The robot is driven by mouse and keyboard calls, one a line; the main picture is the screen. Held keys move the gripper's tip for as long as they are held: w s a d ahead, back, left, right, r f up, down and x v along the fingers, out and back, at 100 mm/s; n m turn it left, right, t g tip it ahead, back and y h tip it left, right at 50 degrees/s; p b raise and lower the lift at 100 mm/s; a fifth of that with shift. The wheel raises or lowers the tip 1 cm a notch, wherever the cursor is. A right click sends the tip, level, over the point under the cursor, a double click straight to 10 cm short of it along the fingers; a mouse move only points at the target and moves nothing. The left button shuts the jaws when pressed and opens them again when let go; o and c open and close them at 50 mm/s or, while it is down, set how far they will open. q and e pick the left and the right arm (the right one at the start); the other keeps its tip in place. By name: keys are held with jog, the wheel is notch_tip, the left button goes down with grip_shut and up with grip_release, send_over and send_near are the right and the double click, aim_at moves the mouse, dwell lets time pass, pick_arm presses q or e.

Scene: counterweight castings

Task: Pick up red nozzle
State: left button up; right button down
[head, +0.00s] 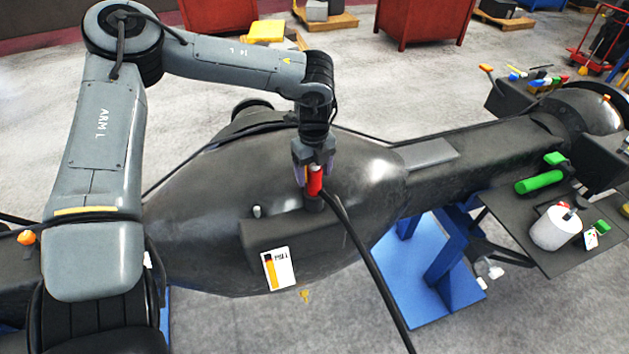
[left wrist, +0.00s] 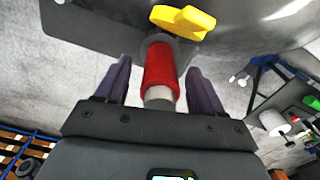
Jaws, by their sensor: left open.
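The red nozzle (head: 316,180) stands upright in a dark holder on the black casting (head: 215,175) in the head view. In the left wrist view the red nozzle (left wrist: 161,72) shows with a pale end towards me and a dark ring around its far end. My left gripper (head: 313,172) is at the nozzle, coming from above. In the left wrist view its two fingers (left wrist: 158,85) are open, one on each side of the nozzle, with gaps between. My right gripper is not in view.
A black hose (head: 362,255) runs down from near the nozzle. A white and orange label card (head: 279,268) is on the casting's front block. At the right, a dark shelf (head: 505,220) holds a green cylinder (head: 539,182) and a white roll (head: 556,229). A yellow part (left wrist: 183,20) lies just beyond the nozzle.

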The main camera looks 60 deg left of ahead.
pick_arm(q)
jog(key=shift+f, duration=1.1)
jog(key=shift+c, duration=0.3)
jog(key=c, duration=0.7)
jog(key=shift+c, duration=1.1)
jog(key=shift+r, duration=0.2)
